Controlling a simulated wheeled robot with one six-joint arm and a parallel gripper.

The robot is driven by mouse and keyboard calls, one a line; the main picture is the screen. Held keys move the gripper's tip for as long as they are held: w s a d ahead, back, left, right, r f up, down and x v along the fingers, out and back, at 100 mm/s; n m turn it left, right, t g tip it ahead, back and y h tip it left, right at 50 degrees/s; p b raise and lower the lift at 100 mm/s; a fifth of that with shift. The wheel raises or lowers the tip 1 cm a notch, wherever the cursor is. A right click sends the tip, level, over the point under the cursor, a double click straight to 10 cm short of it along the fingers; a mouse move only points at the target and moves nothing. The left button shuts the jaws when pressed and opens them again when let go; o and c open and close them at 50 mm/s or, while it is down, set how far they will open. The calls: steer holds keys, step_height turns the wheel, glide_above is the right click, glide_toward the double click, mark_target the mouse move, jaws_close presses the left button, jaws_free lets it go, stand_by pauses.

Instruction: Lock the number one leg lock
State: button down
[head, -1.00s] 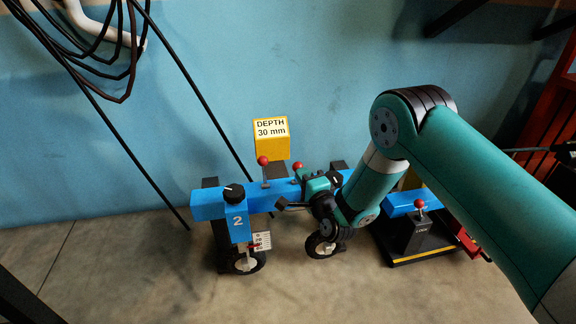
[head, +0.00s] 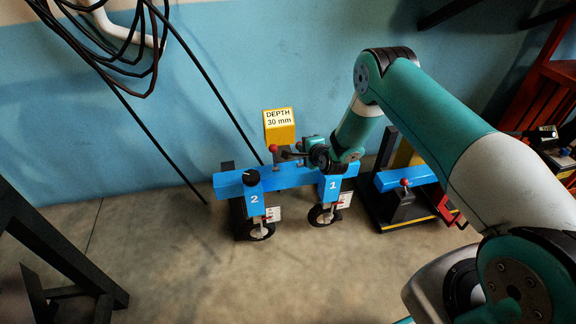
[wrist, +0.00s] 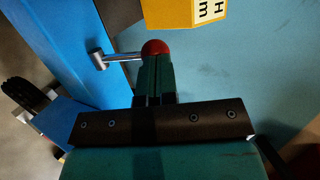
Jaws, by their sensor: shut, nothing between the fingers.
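A blue beam (head: 285,178) carries two legs on wheels, number 1 (head: 333,188) and number 2 (head: 255,198). One red ball (head: 272,149) shows above the beam, just left of my gripper (head: 288,154), in the head view. The other ball of the pair is hidden there. In the wrist view a red lever ball (wrist: 155,47) on a silver rod (wrist: 115,57) sits right at the tips of my gripper (wrist: 154,75). The fingers are together and empty. I cannot tell whether they touch the ball, nor how the number 1 lock stands.
A yellow block (head: 279,125) marked "DEPTH 30 mm" stands behind the beam; it also shows in the wrist view (wrist: 180,12). A second blue unit (head: 403,178) on a black base is at the right. Black cables (head: 130,50) hang at left. The front floor is clear.

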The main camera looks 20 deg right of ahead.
steer(key=shift+w+d+f+b, duration=0.1)
steer(key=shift+w+d+b, duration=0.15)
steer(key=shift+w, duration=0.55)
steer(key=shift+a, duration=0.1)
steer(key=shift+w+r, duration=0.25)
steer(key=shift+w, duration=0.05)
steer(key=shift+r, duration=0.1)
steer(key=w+r+p+v, duration=0.1)
steer(key=p+v, duration=0.4)
steer(key=v, duration=0.9)
steer(key=shift+r, duration=0.5)
